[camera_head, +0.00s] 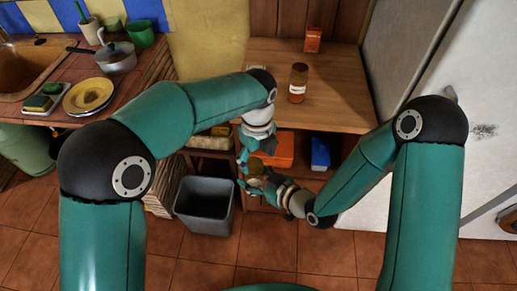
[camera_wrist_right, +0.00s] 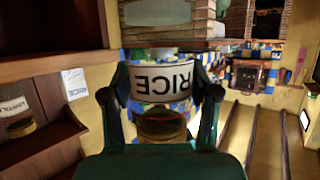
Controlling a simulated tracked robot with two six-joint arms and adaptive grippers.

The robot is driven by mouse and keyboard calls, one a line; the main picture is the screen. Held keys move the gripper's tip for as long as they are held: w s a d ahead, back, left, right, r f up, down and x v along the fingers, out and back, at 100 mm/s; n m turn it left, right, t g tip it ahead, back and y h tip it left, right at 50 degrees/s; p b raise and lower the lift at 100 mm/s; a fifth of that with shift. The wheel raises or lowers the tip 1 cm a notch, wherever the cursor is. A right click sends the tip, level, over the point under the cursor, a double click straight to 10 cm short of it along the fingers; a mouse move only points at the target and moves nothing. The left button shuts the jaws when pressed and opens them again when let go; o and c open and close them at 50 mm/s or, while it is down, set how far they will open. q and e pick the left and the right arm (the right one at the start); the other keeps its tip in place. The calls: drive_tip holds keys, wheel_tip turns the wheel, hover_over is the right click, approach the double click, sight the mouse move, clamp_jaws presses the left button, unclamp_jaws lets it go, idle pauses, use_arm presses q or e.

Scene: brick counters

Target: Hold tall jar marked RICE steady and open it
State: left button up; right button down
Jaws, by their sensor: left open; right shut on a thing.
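The jar marked RICE (camera_wrist_right: 163,83) shows in the right wrist view, its white label upside down. My right gripper (camera_wrist_right: 162,98) is shut on it, one finger on each side. In the head view the jar (camera_head: 256,166) is small and partly hidden by the grippers, held in the air in front of the wooden counter. My right gripper (camera_head: 252,182) reaches it from the lower right. My left gripper (camera_head: 244,160) is open, close above and left of the jar; I cannot tell whether it touches. The jar's lid is not clear in either view.
An amber jar with a white label (camera_head: 297,85) and an orange box (camera_head: 313,40) stand on the wooden counter (camera_head: 338,100). A grey bin (camera_head: 205,207) stands on the floor below left. An orange container (camera_head: 278,150) and a blue one (camera_head: 320,153) sit on the shelf below.

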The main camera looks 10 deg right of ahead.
use_arm(q)
drive_tip(key=shift+f, duration=0.25)
drive_tip(key=shift+o, duration=0.6)
drive_tip(key=shift+f, duration=0.15)
clamp_jaws()
